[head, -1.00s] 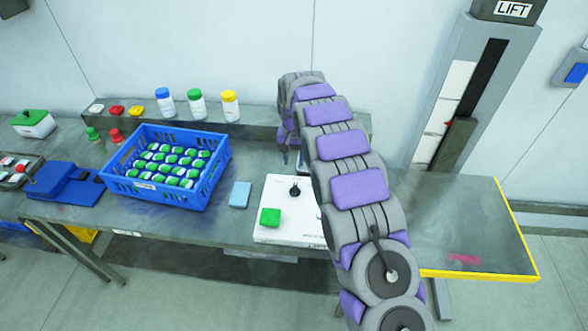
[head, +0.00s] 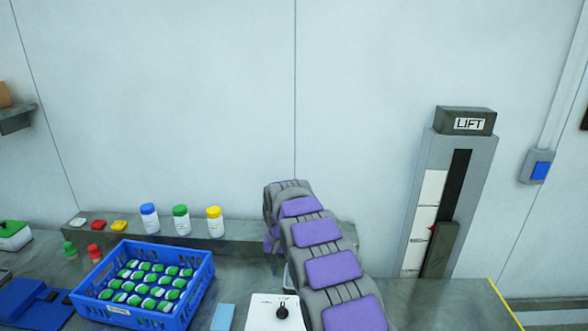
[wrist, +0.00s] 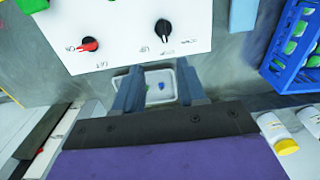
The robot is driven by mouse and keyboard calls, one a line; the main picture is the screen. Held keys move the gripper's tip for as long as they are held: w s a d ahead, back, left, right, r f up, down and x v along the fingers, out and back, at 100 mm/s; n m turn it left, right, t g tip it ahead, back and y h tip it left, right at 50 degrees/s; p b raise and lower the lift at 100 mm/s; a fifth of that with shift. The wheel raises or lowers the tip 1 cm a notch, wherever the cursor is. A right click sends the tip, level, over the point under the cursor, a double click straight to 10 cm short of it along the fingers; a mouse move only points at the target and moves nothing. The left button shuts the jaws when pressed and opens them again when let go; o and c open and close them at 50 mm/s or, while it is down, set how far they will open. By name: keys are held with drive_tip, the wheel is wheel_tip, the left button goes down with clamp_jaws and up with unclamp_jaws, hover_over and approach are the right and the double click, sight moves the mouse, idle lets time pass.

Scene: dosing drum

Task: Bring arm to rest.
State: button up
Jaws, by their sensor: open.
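My arm (head: 316,245), grey with purple pads, reaches over the bench in the head view and hides its own gripper there. In the wrist view my gripper (wrist: 160,75) is open, its two fingers apart with nothing held between them. A white control panel (wrist: 125,22) with a red knob (wrist: 88,44) and a black knob (wrist: 163,30) lies just past the fingertips.
A blue crate (head: 204,290) of green-and-white jars stands left of my arm. Blue-, green- and yellow-capped bottles (head: 214,222) stand on the back ledge (head: 245,238). A light blue pad (head: 223,317) lies by the panel. A lift column (head: 415,215) stands at the right.

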drive_tip(key=s+d+r+b, duration=0.1)
drive_tip(key=s+d+r, duration=0.35)
drive_tip(key=s, duration=0.25)
drive_tip(key=s+d+r, duration=0.3)
drive_tip(key=s+d, duration=0.2)
drive_tip(key=s, duration=0.2)
drive_tip(key=s+d+r+b, duration=0.1)
drive_tip(key=s+d+r, duration=0.25)
drive_tip(key=s, duration=0.45)
drive_tip(key=s+d+f, duration=0.1)
drive_tip(key=s+d, duration=0.1)
drive_tip(key=s, duration=0.7)
drive_tip(key=s+d+f+g+b, duration=0.1)
drive_tip(key=s+d+f, duration=0.1)
drive_tip(key=s, duration=0.7)
drive_tip(key=s+d+f, duration=0.2)
drive_tip(key=s, duration=0.7)
drive_tip(key=shift+s+g+b, duration=0.3)
drive_tip(key=shift+w+a, duration=0.1)
